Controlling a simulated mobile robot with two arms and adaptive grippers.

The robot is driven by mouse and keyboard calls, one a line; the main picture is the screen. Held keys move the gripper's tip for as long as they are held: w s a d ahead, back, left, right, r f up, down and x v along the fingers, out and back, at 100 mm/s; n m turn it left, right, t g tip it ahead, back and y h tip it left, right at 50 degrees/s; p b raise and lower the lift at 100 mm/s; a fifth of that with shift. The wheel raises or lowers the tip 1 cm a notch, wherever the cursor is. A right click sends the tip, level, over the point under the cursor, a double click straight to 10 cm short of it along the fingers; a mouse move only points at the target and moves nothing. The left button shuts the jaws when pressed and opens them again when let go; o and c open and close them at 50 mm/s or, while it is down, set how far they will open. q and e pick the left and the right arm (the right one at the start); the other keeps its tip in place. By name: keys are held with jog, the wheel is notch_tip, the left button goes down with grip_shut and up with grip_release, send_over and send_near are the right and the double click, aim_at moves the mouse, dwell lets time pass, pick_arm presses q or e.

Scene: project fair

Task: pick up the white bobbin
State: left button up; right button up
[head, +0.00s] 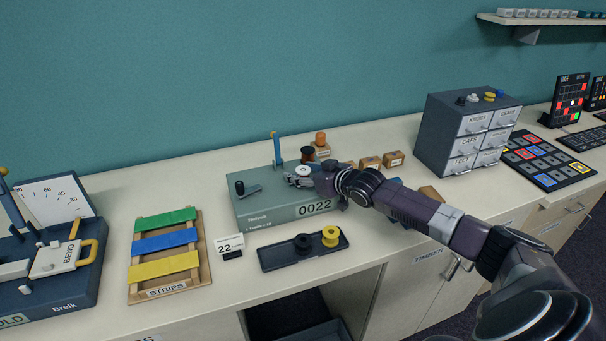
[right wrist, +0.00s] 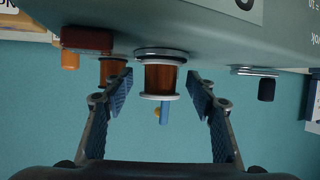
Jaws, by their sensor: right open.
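The white bobbin (head: 303,170) stands on the grey-green machine marked 0022 (head: 283,212). In the right wrist view, which looks upside down, the bobbin (right wrist: 159,78) has pale flanges and a brown winding. My right gripper (head: 302,179) is at the bobbin, low over the machine's top. In the right wrist view its open fingers (right wrist: 160,90) stand on either side of the bobbin, with a gap at each side. They hold nothing. My left gripper is not in view.
A brown bobbin (head: 307,155) stands close behind, near a blue post (head: 277,148) and an orange spool (head: 320,138) on a wooden block. A black crank (head: 247,188) is at left. A dark tray (head: 275,260) in front holds black and yellow spools. Grey drawers (head: 446,130) stand right.

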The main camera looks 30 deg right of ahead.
jog(key=shift+s, duration=0.1)
jog(key=c, duration=1)
jog(key=shift+c, duration=0.3)
jog(key=shift+r, duration=0.2)
